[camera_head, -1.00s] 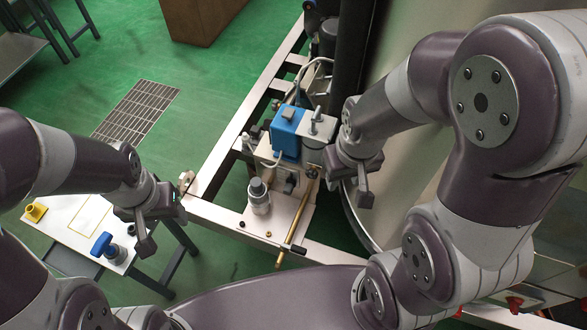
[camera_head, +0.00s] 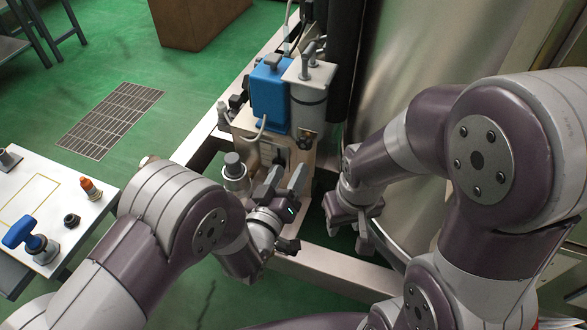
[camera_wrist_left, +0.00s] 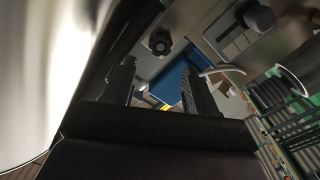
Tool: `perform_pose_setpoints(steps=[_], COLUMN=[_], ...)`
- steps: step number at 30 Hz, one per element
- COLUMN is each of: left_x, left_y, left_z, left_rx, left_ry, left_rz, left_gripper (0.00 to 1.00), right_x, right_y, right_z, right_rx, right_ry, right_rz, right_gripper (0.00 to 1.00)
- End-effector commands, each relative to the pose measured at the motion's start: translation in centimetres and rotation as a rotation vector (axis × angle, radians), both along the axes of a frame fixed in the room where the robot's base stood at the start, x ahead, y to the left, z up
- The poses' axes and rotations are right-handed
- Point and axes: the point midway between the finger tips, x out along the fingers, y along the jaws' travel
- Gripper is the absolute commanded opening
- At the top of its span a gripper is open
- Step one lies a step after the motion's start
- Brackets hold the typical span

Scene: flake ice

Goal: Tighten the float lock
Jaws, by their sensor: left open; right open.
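A black star-shaped knob (camera_head: 305,139), possibly the float lock, sits on the front of the pump unit, below a grey cylinder (camera_head: 309,103). It also shows in the left wrist view (camera_wrist_left: 160,42), beyond the fingertips and roughly between them. My left gripper (camera_head: 284,178) is open and empty, its fingers pointing up toward the unit, a little below the knob. In the left wrist view its fingers (camera_wrist_left: 155,75) are apart. My right gripper (camera_head: 350,232) is open and empty, to the right of the unit beside the large steel drum.
A blue box (camera_head: 270,97) stands left of the grey cylinder. A grey-capped fitting (camera_head: 234,170) is close left of my left gripper. The steel drum (camera_head: 430,60) bounds the right side. A white side table (camera_head: 50,195) holds a blue-handled valve (camera_head: 30,240) and small fittings.

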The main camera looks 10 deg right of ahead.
Motion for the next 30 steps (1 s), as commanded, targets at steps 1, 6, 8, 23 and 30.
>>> perform_pose_setpoints(steps=[1,6,8,23,30], left_x=[0.2,1.3,1.7,5.0,6.0], left_y=[-0.1,-0.8,-1.1,-3.3,-4.0], left_z=[-0.1,-0.1,-0.2,-0.2,-0.1], left_rx=[0.0,0.001,0.004,0.005,0.005], left_ry=[-0.001,-0.001,0.0,0.0,0.001], left_rz=[0.001,0.001,0.001,0.001,0.0], left_gripper=[0.57,0.57,0.57,0.57,0.57], right_x=[0.0,0.0,0.0,0.0,0.0], right_y=[0.0,0.0,0.0,0.0,0.0], right_z=[-0.2,-0.6,-0.7,-1.8,-2.1], right_rx=[0.0,0.0,0.0,0.0,0.0], right_ry=[0.0,0.001,0.001,0.001,0.001], right_rz=[0.0,0.0,0.0,0.0,0.0], right_gripper=[0.43,0.43,0.43,0.43,0.43])
